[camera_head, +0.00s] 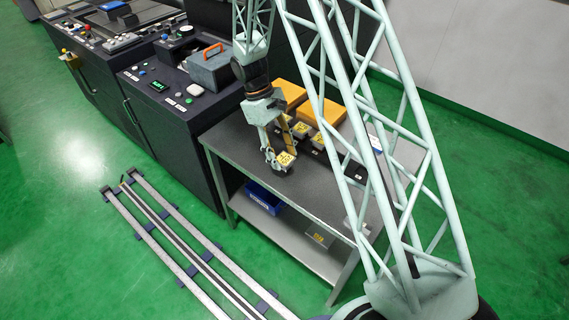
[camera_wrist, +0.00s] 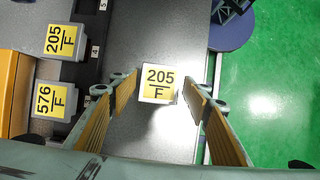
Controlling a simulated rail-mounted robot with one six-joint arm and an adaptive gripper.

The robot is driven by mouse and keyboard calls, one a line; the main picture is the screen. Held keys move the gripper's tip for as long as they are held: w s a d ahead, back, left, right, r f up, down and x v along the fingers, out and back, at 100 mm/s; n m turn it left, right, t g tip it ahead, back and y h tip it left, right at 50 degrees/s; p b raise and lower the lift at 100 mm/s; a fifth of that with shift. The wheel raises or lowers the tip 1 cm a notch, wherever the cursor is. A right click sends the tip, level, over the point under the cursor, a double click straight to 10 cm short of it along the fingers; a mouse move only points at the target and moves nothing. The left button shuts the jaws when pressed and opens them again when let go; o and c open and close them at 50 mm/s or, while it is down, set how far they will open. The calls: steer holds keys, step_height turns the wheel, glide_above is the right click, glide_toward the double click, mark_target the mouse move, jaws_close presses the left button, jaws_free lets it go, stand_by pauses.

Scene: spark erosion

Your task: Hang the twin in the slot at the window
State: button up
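A block with a yellow label reading 205/F (camera_wrist: 158,83) stands on the grey table top, also visible in the head view (camera_head: 285,160). My gripper (camera_wrist: 158,95) is open above the table, its two fingers on either side of this block with gaps. It also shows in the head view (camera_head: 272,140), close to the block. A second block labelled 205/F (camera_wrist: 62,41) sits in a dark rack at the left in the wrist view. A block labelled 576/F (camera_wrist: 55,100) sits below it there. I cannot make out a window slot.
The dark rack (camera_head: 318,144) with several yellow-labelled blocks stands on the table (camera_head: 310,190), beside orange boxes (camera_head: 322,110). A dark machine (camera_head: 170,90) with a grey, orange-handled box (camera_head: 210,68) adjoins the table. A blue bin (camera_head: 263,198) is on the lower shelf. Rails (camera_head: 185,250) lie on the floor.

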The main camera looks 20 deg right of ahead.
mark_target(287, 160)
steer(key=c, duration=0.8)
steer(key=shift+r, duration=0.2)
steer(key=shift+c, duration=0.2)
steer(key=shift+r, duration=1.55)
steer(key=s+d+r, duration=0.1)
steer(key=s, duration=1.5)
steer(key=shift+d+r, duration=0.25)
